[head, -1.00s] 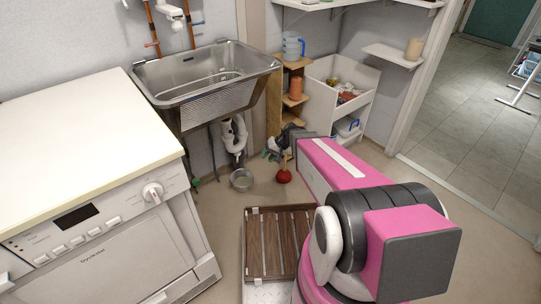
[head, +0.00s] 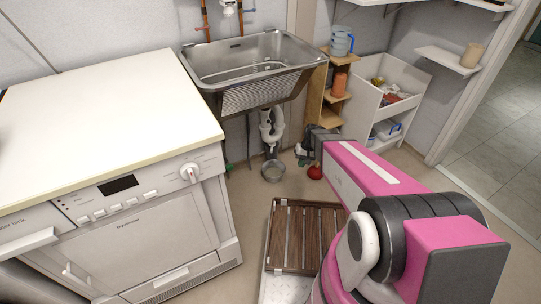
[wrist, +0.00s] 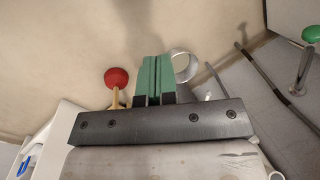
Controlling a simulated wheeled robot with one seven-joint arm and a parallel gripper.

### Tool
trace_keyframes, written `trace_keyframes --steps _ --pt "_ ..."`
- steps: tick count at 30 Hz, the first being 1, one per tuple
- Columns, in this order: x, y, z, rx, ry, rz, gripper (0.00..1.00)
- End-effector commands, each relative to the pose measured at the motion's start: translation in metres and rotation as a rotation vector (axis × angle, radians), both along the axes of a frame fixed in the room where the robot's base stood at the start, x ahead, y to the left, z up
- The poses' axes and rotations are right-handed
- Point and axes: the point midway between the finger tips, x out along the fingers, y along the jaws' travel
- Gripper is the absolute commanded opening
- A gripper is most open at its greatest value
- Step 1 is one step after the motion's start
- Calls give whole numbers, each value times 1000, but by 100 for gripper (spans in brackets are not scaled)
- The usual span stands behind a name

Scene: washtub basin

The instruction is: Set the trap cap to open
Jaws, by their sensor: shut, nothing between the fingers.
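The white trap (head: 270,128) hangs under the steel washtub basin (head: 225,70) in the head view. Its cap is too small to tell apart, so I cannot see how it is set. My gripper (head: 301,157) is to the right of the trap, low down and apart from it, partly hidden by my arm. In the wrist view its green fingers (wrist: 152,80) are together with nothing between them.
A red plunger (head: 315,172) stands by my gripper. A wooden slatted rack (head: 305,235) lies on the floor in front. A white washing machine (head: 150,225) stands at left, a wooden shelf (head: 318,90) and white bin (head: 362,105) at right. Floor before the basin is partly clear.

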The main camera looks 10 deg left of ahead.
Motion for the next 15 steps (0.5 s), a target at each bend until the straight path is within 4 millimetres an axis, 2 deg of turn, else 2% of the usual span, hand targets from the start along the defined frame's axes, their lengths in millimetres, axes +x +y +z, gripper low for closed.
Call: trace_keyframes --steps 1,6,11,15 --pt "5 5 -18 -76 17 38 0" --pt "13 11 -63 -378 35 161 0" --pt "28 22 -95 -671 -6 273 0" --pt "46 40 -114 -921 -93 367 0"
